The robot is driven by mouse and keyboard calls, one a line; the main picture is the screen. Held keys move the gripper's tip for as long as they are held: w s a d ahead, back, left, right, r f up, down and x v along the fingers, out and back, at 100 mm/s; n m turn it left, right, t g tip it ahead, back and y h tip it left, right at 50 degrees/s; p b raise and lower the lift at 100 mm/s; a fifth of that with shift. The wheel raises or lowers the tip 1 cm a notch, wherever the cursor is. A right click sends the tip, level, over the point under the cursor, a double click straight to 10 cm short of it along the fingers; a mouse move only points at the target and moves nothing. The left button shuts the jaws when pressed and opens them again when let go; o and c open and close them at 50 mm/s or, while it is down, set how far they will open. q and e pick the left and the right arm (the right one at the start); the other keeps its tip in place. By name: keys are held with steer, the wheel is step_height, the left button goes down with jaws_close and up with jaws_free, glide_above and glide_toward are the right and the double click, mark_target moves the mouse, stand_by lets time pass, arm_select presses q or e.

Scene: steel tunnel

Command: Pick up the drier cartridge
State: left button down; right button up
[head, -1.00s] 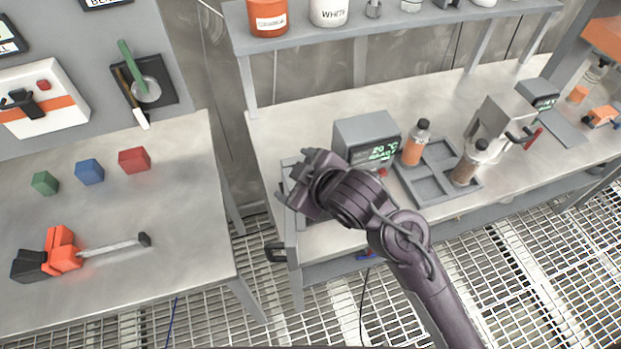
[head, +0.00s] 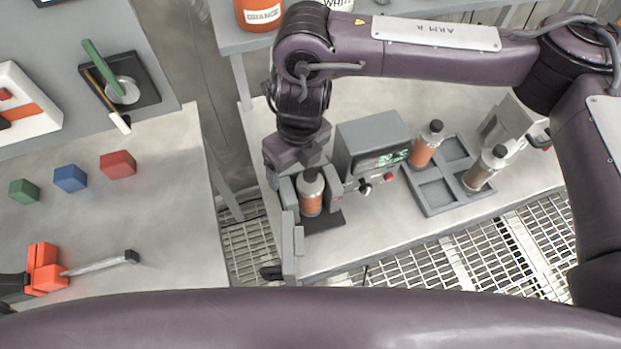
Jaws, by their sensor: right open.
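A cartridge (head: 310,196) with a grey cap and orange-brown body stands upright at the left end of the right-hand bench, on a dark pad. My right gripper (head: 311,203) comes down over it from above, open, with one finger on each side. I cannot tell whether the fingers touch it. Two similar capped cartridges, one orange (head: 424,148) and one brownish (head: 484,170), stand in the grey compartment tray (head: 433,208) to the right. No readable label shows which is the drier cartridge. My left gripper is not in view.
A grey device with a green display (head: 372,140) stands just right of my gripper. A grey upright panel (head: 291,250) with a dark handle stands at the bench's left end. The left table holds colored blocks (head: 70,178) and an orange-black tool (head: 45,272).

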mark_target(310, 173)
steer(key=d, duration=0.1)
steer(key=w+d, duration=0.1)
steer(key=d+h, duration=0.1)
steer(key=shift+w+r, duration=0.3)
steer(key=shift+w, duration=0.1)
steer(key=shift+s+f, duration=0.15)
steer(key=shift+f, duration=0.6)
steer(key=shift+f+p, duration=0.45)
steer(key=shift+f, duration=0.2)
step_height(310, 173, down, 3)
steer(key=shift+a+f+p, duration=0.1)
steer(key=shift+f+p, duration=0.1)
steer(key=shift+p, duration=0.2)
steer(key=shift+f, duration=0.55)
steer(key=shift+c, duration=0.3)
steer(key=shift+c, duration=1.3)
jaws_close()
